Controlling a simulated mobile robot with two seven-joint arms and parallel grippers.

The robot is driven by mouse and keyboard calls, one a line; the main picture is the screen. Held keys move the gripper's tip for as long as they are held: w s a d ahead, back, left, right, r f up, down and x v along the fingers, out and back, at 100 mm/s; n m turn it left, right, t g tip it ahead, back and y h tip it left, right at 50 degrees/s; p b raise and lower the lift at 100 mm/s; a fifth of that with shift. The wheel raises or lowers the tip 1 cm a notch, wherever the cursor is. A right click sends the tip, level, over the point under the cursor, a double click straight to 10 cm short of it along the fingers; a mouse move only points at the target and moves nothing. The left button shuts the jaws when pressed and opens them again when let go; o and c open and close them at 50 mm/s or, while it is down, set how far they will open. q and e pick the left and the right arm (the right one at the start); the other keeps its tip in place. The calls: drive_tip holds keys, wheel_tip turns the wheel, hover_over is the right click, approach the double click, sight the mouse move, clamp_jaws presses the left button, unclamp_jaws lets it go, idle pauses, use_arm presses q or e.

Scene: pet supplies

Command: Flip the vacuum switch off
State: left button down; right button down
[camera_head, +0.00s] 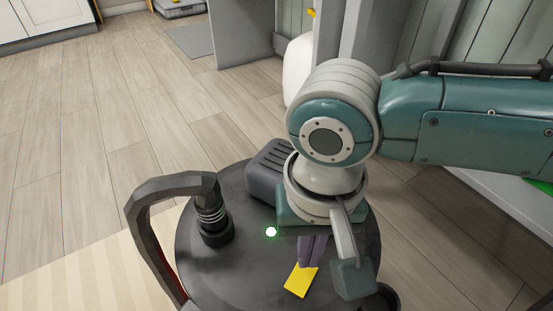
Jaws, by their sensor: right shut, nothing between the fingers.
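The vacuum (255,270) stands at the bottom centre of the head view, its round dark top seen from above. A small round light (271,232) glows white-green on the top. A yellow flat piece (301,280) with a purple-grey part above it lies right of the light; I cannot tell whether it is the switch. My right gripper (348,276) is over the right part of the vacuum top, shut and empty, close to the yellow piece. I cannot tell whether it touches. My right arm hides part of the top. My left gripper is out of view.
A dark bent hose or handle (160,195) rises at the vacuum's left side. A dark ribbed block (266,172) stands at its back. A pale rug (85,265) lies at the left. The wood floor (110,120) behind is largely clear, with grey panels beyond.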

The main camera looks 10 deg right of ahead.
drive_tip(key=shift+f, duration=0.5)
idle(0.6)
drive_tip(key=shift+f+b, duration=0.65)
drive_tip(key=shift+r, duration=0.1)
wheel_tip(320, 180, up, 7)
drive_tip(key=p, duration=0.8)
drive_tip(key=shift+p, duration=0.4)
